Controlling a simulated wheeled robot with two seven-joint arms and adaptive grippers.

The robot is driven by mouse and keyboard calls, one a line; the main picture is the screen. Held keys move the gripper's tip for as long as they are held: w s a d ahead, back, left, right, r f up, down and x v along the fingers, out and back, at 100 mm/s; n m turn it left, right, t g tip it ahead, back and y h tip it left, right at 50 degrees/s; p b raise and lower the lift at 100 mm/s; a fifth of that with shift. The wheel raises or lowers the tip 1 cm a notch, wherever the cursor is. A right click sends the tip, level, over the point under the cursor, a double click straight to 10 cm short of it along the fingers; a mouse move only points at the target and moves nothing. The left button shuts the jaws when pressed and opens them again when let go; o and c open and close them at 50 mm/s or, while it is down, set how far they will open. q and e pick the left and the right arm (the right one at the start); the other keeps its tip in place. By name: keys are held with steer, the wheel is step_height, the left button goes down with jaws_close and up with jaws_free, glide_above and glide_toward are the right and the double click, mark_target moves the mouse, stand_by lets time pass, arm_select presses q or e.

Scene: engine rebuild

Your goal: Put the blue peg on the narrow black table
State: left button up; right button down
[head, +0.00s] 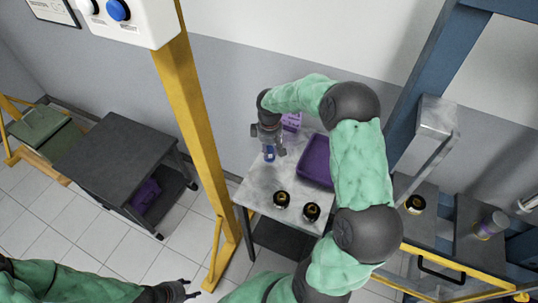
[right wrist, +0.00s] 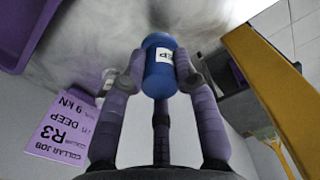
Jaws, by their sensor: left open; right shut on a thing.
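The blue peg (head: 269,155) is held upright or nearly so in my right gripper (head: 268,147), over the left part of the grey marbled table. In the right wrist view the blue peg (right wrist: 158,70), with a white label, sits between the closed fingers (right wrist: 160,82). I cannot tell whether its end touches the tabletop. The narrow black table (head: 110,155) stands to the left, beyond the yellow post, and its top is bare. My left gripper (head: 178,291) is open and empty at the bottom, low in front of the yellow post.
The marbled table (head: 257,188) holds a purple tray (head: 316,160), two dark round parts (head: 282,199) and a purple card, readable in the right wrist view (right wrist: 62,128). A yellow post (head: 195,120) stands between the tables. A purple item (head: 146,194) lies on the black table's lower shelf.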

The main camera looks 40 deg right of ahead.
mark_target(269, 155)
steer(key=shift+w+f, duration=0.2)
steer(key=shift+d+f, duration=0.1)
steer(key=shift+f, duration=1.45)
steer(key=shift+f, duration=0.1)
steer(key=c, duration=0.9)
jaws_free()
steer(key=shift+f, duration=0.1)
steer(key=shift+c, duration=0.2)
step_height(269, 155, up, 12)
steer(key=shift+r+p, duration=0.2)
steer(key=shift+p, duration=0.2)
